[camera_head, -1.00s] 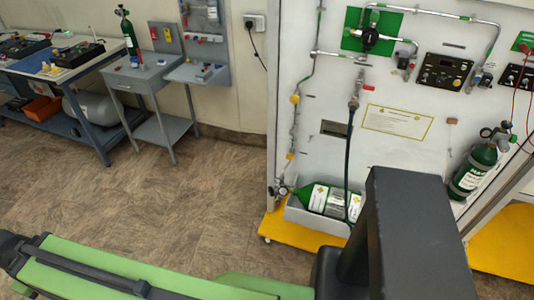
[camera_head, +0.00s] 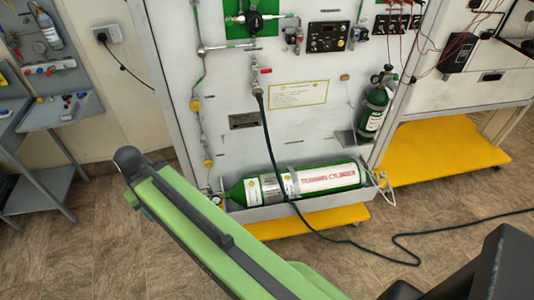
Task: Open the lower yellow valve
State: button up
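The lower yellow valve (camera_head: 208,163) is a small round yellow knob on a thin vertical pipe at the left side of the white trainer panel (camera_head: 225,150). A similar upper yellow valve (camera_head: 195,105) sits above it on the same pipe line. A small gauge (camera_head: 217,199) is at the pipe's lower end, close to my green arm link. That link runs from the bottom of the picture up to a dark joint left of the lower valve. My gripper is not in view.
A green training cylinder (camera_head: 300,182) lies in a grey tray (camera_head: 290,211) below the valves, above a yellow base (camera_head: 310,223). A black hose (camera_head: 275,160) hangs down the panel and runs along the floor. A grey bench (camera_head: 66,111) stands at the left.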

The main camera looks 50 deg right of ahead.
aim_at(208, 165)
jog(key=z, duration=0.6)
jog(key=k, duration=0.75)
jog(key=u, duration=1.55)
jog(key=k, duration=1.1)
jog(key=z, duration=0.35)
jog(key=i, duration=1.05)
jog(key=u, duration=0.1)
